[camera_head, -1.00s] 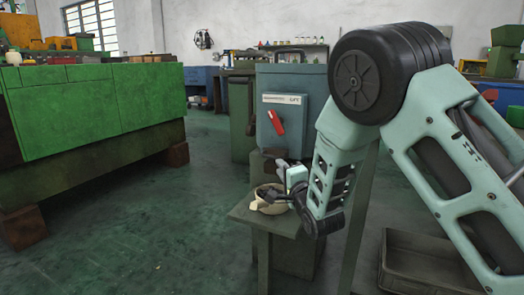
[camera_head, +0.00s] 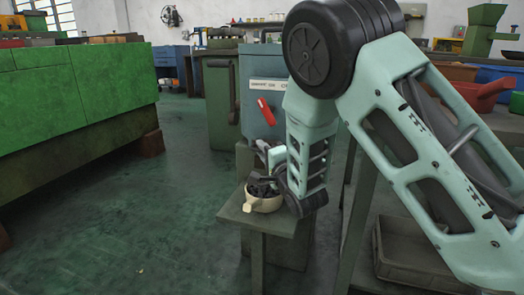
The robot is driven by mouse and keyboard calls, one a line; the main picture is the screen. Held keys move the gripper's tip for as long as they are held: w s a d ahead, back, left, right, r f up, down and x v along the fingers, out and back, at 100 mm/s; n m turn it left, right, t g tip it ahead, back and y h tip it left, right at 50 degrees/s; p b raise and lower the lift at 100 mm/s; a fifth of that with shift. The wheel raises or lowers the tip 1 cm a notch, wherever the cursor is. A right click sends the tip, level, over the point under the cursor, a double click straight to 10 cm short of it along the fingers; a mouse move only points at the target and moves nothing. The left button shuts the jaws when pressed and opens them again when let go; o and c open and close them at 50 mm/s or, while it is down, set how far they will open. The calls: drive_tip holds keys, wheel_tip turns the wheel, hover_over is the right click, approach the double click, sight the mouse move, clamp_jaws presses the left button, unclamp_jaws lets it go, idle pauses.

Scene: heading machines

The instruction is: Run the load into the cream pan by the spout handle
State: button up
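The cream pan (camera_head: 266,205) sits on a small green stand (camera_head: 232,213) in front of a blue-grey machine (camera_head: 252,66). A short lip or handle of the pan points to the front left. Dark shapes fill the pan's mouth; I cannot tell how much is load and how much is my fingers. My gripper (camera_head: 264,186) is low at the pan's mouth, with my wrist just right of it. Its fingertips do not show clearly enough to tell open from shut. A red handle (camera_head: 266,111) sits tilted on the machine's front, above the pan and below a white label. The spout opening is hidden.
A long green cabinet (camera_head: 85,90) stands at the left, with open floor (camera_head: 160,215) between it and the stand. A grey tray (camera_head: 410,255) lies at the lower right. Benches with a red scoop-like part (camera_head: 482,92) stand behind my arm.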

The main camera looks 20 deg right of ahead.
clamp_jaws()
drive_tip(key=shift+w+d, duration=0.65)
drive_tip(key=shift+w, duration=0.2)
drive_tip(key=shift+w+d, duration=0.6)
drive_tip(key=shift+w, duration=0.2)
drive_tip(key=shift+o, duration=0.7)
unclamp_jaws()
drive_tip(key=s+d+f+p, duration=0.2)
drive_tip(key=s+p, duration=0.4)
drive_tip(key=s, duration=1.1)
drive_tip(key=shift+d, duration=0.4)
